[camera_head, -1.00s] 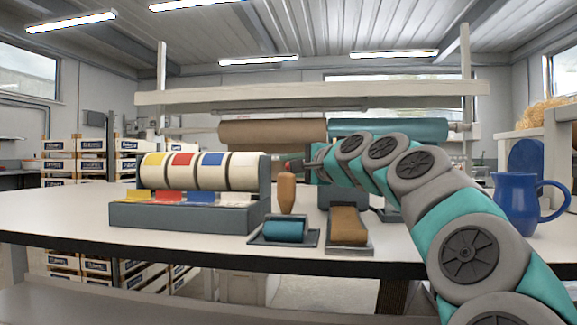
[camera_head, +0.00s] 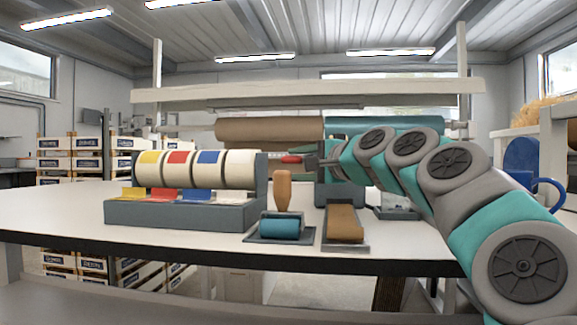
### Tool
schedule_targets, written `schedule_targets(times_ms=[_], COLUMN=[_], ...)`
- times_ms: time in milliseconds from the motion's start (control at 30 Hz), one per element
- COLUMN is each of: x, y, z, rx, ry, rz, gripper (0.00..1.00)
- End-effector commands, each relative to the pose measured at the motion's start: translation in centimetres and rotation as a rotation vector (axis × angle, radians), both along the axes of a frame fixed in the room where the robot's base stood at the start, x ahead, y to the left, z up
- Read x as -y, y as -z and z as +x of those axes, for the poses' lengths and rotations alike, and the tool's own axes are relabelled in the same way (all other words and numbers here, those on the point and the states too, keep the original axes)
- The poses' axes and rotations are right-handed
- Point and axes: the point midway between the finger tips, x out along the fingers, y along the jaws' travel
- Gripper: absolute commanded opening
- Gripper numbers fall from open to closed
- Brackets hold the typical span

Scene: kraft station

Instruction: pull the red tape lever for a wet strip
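The red lever (camera_head: 292,159) shows as a small red handle just left of my gripper, behind the wooden-handled roller. A dark grey machine body (camera_head: 340,192) stands beside and below it, partly covered by my arm. My gripper (camera_head: 319,161) is at the end of the teal and grey arm, close to the right end of the red lever. The fingers are small and partly hidden, so I cannot tell whether they touch the lever or are open. No wet strip can be made out.
A rack of white rolls with coloured bands (camera_head: 200,168) stands on the left of the table (camera_head: 60,225). A teal roller with a wooden handle (camera_head: 282,190) and a brown pad (camera_head: 345,221) lie in front. Paper rolls (camera_head: 268,130) hang behind.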

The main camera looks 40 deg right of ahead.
Motion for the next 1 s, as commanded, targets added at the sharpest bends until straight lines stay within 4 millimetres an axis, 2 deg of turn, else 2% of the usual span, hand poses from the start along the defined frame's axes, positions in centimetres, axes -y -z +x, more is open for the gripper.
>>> schedule_targets(times_ms=[33, 200, 633, 1000], x=[-0.1, -0.1, -0.2, -0.3], y=[-0.2, -0.1, -0.1, 0.0], z=[-1.1, -2.8, -3.2, -5.4], rx=[0.003, -0.001, -0.002, 0.001], ry=[0.002, 0.001, 0.001, 0.001], rz=[-0.001, 0.0, 0.0, 0.0], gripper=[0.5, 0.5, 0.5, 0.5])
